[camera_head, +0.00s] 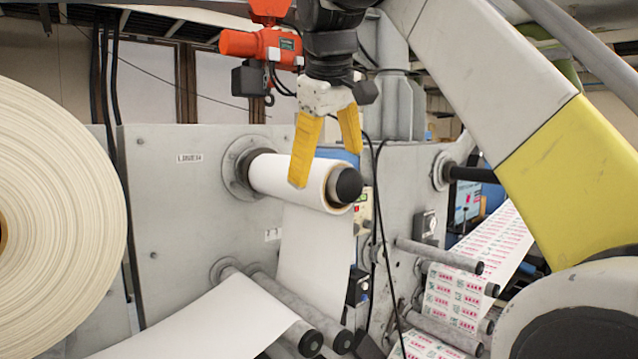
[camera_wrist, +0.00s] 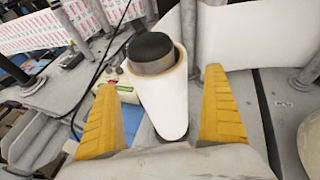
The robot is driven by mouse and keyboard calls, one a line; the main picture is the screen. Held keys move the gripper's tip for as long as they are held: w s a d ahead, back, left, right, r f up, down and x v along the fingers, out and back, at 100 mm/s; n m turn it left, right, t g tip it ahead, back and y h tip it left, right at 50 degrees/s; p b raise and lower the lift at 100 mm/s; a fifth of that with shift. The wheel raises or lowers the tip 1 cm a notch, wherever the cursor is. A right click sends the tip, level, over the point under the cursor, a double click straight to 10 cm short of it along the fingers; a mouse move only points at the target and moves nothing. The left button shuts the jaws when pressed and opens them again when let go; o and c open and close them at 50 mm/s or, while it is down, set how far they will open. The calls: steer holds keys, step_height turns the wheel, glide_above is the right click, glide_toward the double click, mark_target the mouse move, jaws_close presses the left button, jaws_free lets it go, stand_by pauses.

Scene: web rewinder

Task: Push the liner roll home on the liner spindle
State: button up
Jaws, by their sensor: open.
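The liner roll (camera_head: 290,178) is a white roll on the liner spindle (camera_head: 348,185), whose dark rounded end sticks out past the roll's brown core. The roll's other end is close to the round grey flange (camera_head: 233,170) on the panel; I cannot tell the exact gap. A white web hangs from the roll. My gripper (camera_head: 325,166), with yellow fingers, is open and points down over the roll. In the wrist view the roll (camera_wrist: 160,105) and the dark spindle end (camera_wrist: 150,47) show between the spread fingers (camera_wrist: 160,78). I cannot tell whether a finger touches the roll.
A large cream roll (camera_head: 55,220) fills the left side. Guide rollers (camera_head: 310,340) carry the white web below. A printed red-and-white web (camera_head: 455,295) runs at the right. An orange hoist (camera_head: 262,45) hangs behind my gripper. Black cables (camera_head: 376,240) hang beside the roll.

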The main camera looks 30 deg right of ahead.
steer(key=x, duration=0.4)
steer(key=shift+w+d, duration=0.15)
steer(key=shift+w, duration=0.25)
steer(key=shift+f, duration=0.3)
steer(key=shift+w, duration=0.1)
steer(key=c, duration=1.3)
